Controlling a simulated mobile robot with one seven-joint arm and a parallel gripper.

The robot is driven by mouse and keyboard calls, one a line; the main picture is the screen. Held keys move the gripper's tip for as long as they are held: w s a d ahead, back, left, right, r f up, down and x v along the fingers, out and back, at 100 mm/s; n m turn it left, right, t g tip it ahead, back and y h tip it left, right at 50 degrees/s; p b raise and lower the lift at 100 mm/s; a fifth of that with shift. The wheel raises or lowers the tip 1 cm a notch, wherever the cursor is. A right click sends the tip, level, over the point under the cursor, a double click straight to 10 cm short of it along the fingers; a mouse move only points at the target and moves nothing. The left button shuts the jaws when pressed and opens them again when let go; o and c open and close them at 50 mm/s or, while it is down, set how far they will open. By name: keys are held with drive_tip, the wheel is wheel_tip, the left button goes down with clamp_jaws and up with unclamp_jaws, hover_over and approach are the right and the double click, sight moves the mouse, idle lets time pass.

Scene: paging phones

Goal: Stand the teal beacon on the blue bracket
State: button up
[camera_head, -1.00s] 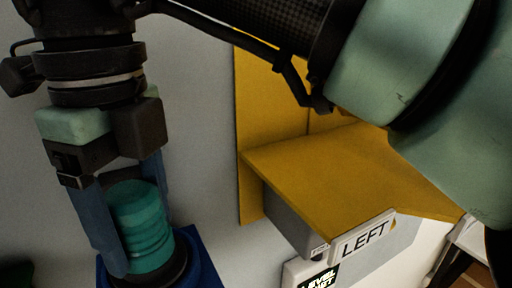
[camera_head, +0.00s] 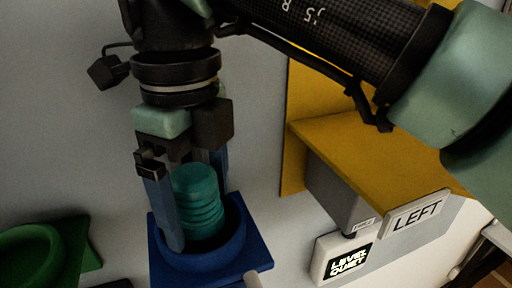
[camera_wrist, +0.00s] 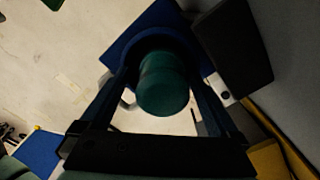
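The teal beacon (camera_head: 197,203) is a ribbed, round-topped cylinder. It stands about upright inside the round collar of the blue bracket (camera_head: 258,258) on the wall. Its lower end is hidden by the collar and a finger. My gripper (camera_head: 196,215) points down with a blue finger on each side of the beacon. In the wrist view the beacon's dark top (camera_wrist: 162,85) lies between the fingers, with gaps visible on both sides, so the gripper looks open around it. The blue bracket (camera_wrist: 155,22) shows behind the beacon there. How fully the beacon sits in the collar is hidden.
A yellow shelf-like hood (camera_head: 370,150) with a LEFT sign (camera_head: 416,214) stands right of the bracket, close to my arm. A grey box (camera_head: 335,195) and a LEVEL QUIET sign (camera_head: 345,258) sit under it. A green bracket (camera_head: 35,250) is at the lower left.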

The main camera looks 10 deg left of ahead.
drive_tip(key=shift+s, duration=0.1)
drive_tip(key=shift+a, duration=0.15)
drive_tip(key=shift+r, duration=0.15)
drive_tip(key=shift+w+r, duration=0.25)
drive_tip(key=shift+r, duration=0.1)
wheel_tip(320, 180, up, 7)
drive_tip(key=shift+s+f, duration=0.1)
drive_tip(key=shift+f, duration=0.05)
drive_tip(key=shift+s, duration=0.15)
